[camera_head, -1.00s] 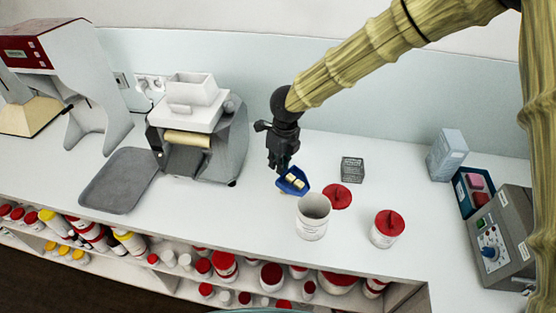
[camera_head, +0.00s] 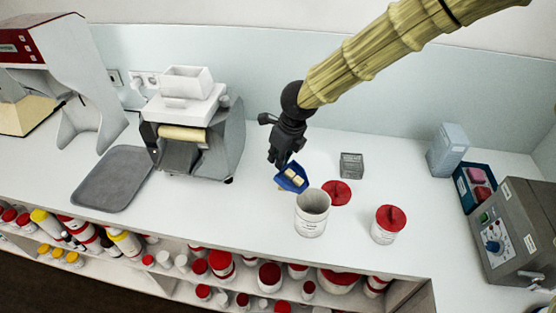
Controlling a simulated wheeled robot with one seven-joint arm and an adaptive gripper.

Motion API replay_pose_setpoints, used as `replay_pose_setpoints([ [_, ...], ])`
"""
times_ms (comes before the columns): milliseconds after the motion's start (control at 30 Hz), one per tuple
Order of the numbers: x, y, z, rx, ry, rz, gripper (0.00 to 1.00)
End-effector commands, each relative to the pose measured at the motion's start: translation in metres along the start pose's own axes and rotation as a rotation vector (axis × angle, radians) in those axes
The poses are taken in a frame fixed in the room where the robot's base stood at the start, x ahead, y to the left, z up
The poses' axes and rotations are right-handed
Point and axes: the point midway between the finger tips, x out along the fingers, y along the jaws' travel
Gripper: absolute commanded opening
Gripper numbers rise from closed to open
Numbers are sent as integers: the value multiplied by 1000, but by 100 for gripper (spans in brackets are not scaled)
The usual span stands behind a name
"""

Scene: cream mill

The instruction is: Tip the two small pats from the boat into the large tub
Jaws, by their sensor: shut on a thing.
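My gripper (camera_head: 279,161) is shut on the blue boat (camera_head: 287,185) and holds it just to the upper left of the large tub's mouth. Two small cream pats (camera_head: 295,177) lie inside the boat, which looks tilted toward the viewer and the tub. The large white tub (camera_head: 311,219) stands open on the counter, with a label on its front. I cannot tell whether the boat touches the tub's rim. A red lid (camera_head: 337,193) lies flat on the counter behind the tub.
A smaller white tub with a red lid (camera_head: 388,224) stands to the right. A grey box (camera_head: 352,165) sits behind. A roller mill (camera_head: 198,140) and grey tray (camera_head: 113,179) are on the left. A control unit (camera_head: 515,232) and blue tray (camera_head: 463,196) are at right.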

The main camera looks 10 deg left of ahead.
Motion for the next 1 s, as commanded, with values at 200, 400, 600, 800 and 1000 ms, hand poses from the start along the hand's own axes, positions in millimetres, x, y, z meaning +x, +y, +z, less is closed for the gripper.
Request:
replay_pose_setpoints([
  [200, -1, 0, -2, 0, -29, 0, 0],
  [400, -4, -1, -3, 0, -55, -1, 0],
  [600, -6, 0, -4, 0, -80, 0, 0],
  [800, -8, 0, -5, 0, -106, -1, 0],
  [1000, -10, 0, -7, 1, -131, 1, 0],
])
